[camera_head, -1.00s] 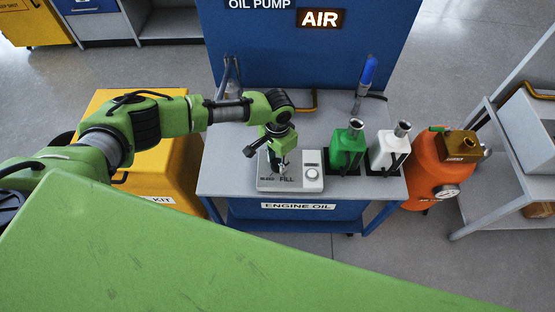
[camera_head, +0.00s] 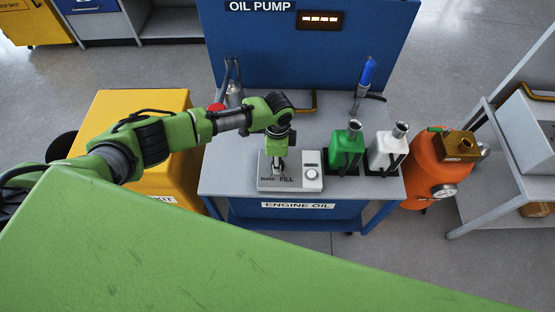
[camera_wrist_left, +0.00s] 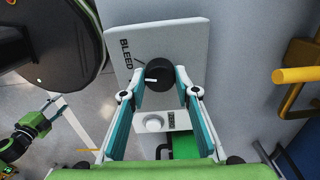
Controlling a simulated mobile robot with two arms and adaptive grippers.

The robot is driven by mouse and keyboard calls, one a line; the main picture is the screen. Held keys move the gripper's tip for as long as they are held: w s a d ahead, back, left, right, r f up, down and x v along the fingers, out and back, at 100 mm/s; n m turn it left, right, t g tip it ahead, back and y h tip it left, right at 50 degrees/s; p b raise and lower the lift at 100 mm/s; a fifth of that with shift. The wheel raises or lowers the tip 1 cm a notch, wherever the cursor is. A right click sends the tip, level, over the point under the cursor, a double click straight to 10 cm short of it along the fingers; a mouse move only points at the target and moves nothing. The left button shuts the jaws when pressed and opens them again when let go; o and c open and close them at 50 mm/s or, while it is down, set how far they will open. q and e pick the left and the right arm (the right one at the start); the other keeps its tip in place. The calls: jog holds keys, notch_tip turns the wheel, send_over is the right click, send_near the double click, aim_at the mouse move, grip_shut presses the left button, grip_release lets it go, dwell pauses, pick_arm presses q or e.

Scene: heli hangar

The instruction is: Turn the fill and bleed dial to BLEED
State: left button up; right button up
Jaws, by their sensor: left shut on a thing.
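The fill and bleed dial is a round black knob (camera_wrist_left: 158,75) with a white pointer mark, on a light grey panel (camera_head: 308,158). In the left wrist view the mark points left, towards the side of the BLEED label (camera_wrist_left: 126,54); I cannot tell if it lines up exactly. My left gripper (camera_wrist_left: 160,83) is shut on the knob, one finger on each side. In the head view this gripper (camera_head: 279,168) comes down over the left part of the panel and hides the knob. The FILL label (camera_head: 287,179) shows beside it. My right gripper is not in view.
A lit display (camera_head: 320,20) on the blue board shows a row of dashes. A green can (camera_head: 346,150) and a white can (camera_head: 388,150) stand right of the panel. An orange tank (camera_head: 438,165) stands beyond. A yellow cabinet (camera_head: 150,110) is on the left.

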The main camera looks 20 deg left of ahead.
pick_arm(q)
jog(key=shift+m, duration=2.2)
jog(key=o, duration=1.1)
jog(key=shift+d, duration=0.1)
jog(key=shift+r, duration=0.15)
notch_tip(320, 180, up, 12)
jog(key=shift+f, duration=0.1)
